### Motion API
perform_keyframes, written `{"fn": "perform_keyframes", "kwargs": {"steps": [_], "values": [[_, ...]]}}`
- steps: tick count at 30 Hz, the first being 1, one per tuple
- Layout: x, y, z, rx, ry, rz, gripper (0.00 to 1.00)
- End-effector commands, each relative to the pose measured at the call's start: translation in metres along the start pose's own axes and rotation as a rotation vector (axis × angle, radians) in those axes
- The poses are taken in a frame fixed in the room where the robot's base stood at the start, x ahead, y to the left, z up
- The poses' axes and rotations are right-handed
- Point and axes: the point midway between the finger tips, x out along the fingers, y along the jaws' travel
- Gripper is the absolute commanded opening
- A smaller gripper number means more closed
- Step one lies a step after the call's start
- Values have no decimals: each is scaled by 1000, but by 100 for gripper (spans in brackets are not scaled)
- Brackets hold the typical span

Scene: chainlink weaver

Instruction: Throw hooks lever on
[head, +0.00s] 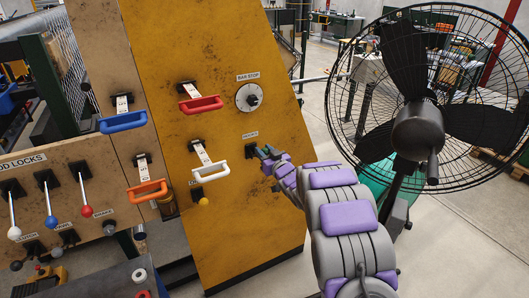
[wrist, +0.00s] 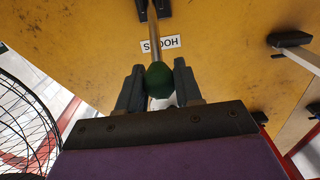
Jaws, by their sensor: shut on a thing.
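The hooks lever has a metal shaft (wrist: 160,28) and a dark green ball knob (wrist: 160,75) in the wrist view. Its black slotted base (head: 251,151) shows on the yellow panel in the head view, under the small HOOKS label (head: 250,135). The label also appears upside down in the wrist view (wrist: 161,43). My gripper (wrist: 158,82) is shut on the green knob, with one dark finger on each side of it. In the head view my gripper (head: 265,154) is at the panel's right side and hides most of the lever.
On the yellow panel (head: 220,235) are a red handle (head: 206,104), a white handle (head: 210,170) and a BAR STOP dial (head: 249,97). Blue (head: 123,122) and orange (head: 147,190) handles are farther left. A large caged fan (head: 418,128) stands close to the right of my arm.

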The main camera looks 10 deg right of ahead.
Motion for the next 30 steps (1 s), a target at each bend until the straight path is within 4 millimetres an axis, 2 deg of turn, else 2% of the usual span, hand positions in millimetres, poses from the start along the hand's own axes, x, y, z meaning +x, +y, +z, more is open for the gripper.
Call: {"fn": "perform_keyframes", "kwargs": {"steps": [11, 20, 26, 30], "values": [[-4, 0, 3, 0, 1, 1, 0], [-10, 0, 13, 1, -2, 0, 0], [-18, 0, 31, 2, -7, 1, 0], [-22, 0, 47, 4, 98, 1, 0]]}}
